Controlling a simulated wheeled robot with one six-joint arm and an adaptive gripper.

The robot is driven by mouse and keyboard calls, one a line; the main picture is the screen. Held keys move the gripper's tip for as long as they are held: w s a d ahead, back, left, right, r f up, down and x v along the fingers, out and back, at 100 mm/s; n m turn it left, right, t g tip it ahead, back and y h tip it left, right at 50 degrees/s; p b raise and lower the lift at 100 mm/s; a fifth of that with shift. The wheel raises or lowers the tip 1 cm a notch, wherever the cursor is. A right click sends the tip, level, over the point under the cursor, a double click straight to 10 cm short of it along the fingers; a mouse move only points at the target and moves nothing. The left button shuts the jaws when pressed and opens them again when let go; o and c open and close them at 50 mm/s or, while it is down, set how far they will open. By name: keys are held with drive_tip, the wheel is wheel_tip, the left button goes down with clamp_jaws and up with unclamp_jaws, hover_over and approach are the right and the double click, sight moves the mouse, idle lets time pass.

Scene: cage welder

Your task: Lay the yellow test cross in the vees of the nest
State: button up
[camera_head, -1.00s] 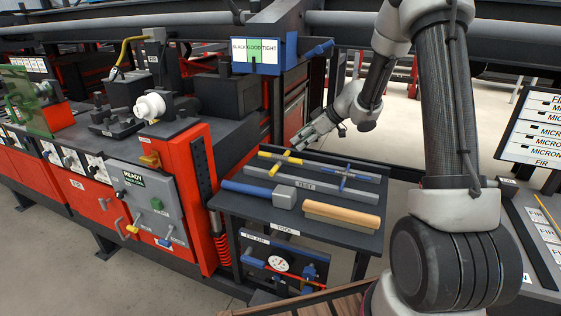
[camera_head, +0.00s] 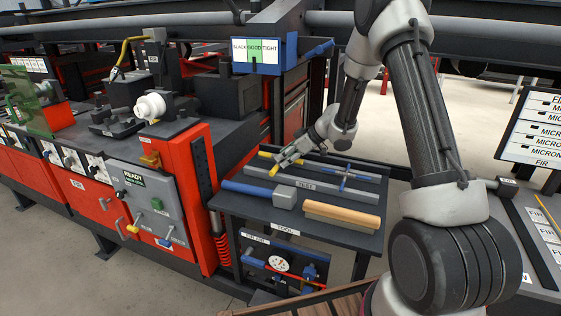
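The yellow test cross (camera_head: 266,154) lies at the back left of the dark tool table, on the tray labelled TEST (camera_head: 305,185). My gripper (camera_head: 284,162) is right at the cross and covers its middle and right part. Only the yellow ends show, to the left of and below the fingers. I cannot tell whether the fingers touch it or how far apart they are. The nest with its vees is not clearly made out; a dark fixture (camera_head: 112,122) on the welder bench at the left is too small to read.
A blue cross (camera_head: 344,178) lies to the right on the same tray. In front are a blue-handled hammer (camera_head: 284,197) and a wooden-backed tool (camera_head: 342,215). A red post (camera_head: 185,185) stands left of the tool table. A blue gauge box (camera_head: 264,52) hangs behind.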

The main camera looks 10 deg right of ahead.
clamp_jaws()
drive_tip(key=shift+r, duration=0.1)
wheel_tip(320, 180, up, 10)
idle(0.6)
